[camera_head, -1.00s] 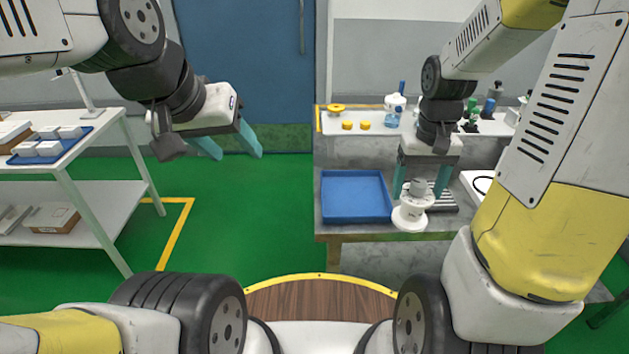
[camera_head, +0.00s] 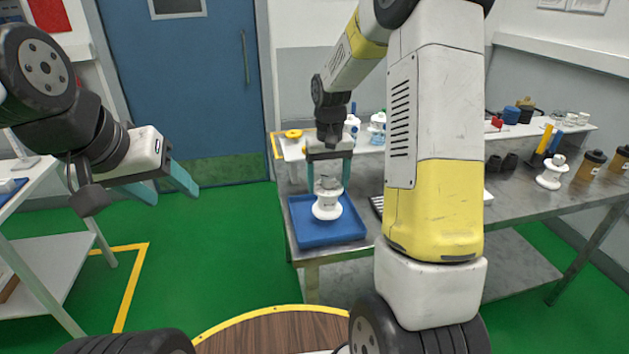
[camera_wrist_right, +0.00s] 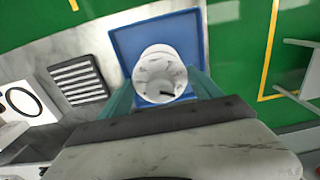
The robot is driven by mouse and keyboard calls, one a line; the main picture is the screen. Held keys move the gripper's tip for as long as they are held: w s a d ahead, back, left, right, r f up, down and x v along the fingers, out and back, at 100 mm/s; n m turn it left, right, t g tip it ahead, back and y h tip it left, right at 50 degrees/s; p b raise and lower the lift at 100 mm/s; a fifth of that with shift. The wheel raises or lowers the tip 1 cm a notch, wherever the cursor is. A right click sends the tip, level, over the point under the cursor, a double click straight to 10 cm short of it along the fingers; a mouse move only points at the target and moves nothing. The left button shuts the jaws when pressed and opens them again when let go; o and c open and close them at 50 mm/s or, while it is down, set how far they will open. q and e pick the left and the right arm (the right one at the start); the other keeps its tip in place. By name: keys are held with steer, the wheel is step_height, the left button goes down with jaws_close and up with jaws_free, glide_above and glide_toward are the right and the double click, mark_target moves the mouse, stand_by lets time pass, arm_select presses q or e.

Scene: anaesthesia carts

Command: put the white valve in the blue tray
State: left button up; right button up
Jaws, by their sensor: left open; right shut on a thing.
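The white valve (camera_head: 327,207) is a spool-shaped piece with a grey top. My right gripper (camera_head: 329,180) is shut on its upper part and holds it upright over the blue tray (camera_head: 308,236). In the right wrist view the valve (camera_wrist_right: 160,72) sits between the fingers, with the blue tray (camera_wrist_right: 122,42) behind it. I cannot tell whether the valve's base touches the tray floor. My left gripper (camera_head: 168,190) is open and empty, out over the green floor at the left.
A similar white spool-shaped piece (camera_head: 551,173) stands on the metal bench (camera_head: 520,204) at the right, beside brown bottles (camera_head: 590,165). A black slotted grille (camera_wrist_right: 78,80) lies beside the tray. A raised shelf with small items runs behind. A white table (camera_head: 48,262) stands at the left.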

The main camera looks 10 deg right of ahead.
steer(key=shift+w+a+f, duration=0.1)
steer(key=shift+w+a, duration=0.15)
steer(key=shift+w, duration=0.3)
steer(key=shift+f, duration=1.65)
steer(key=shift+f, duration=0.1)
steer(key=o, duration=2.1)
steer(key=shift+f, duration=0.1)
steer(key=shift+c, duration=0.2)
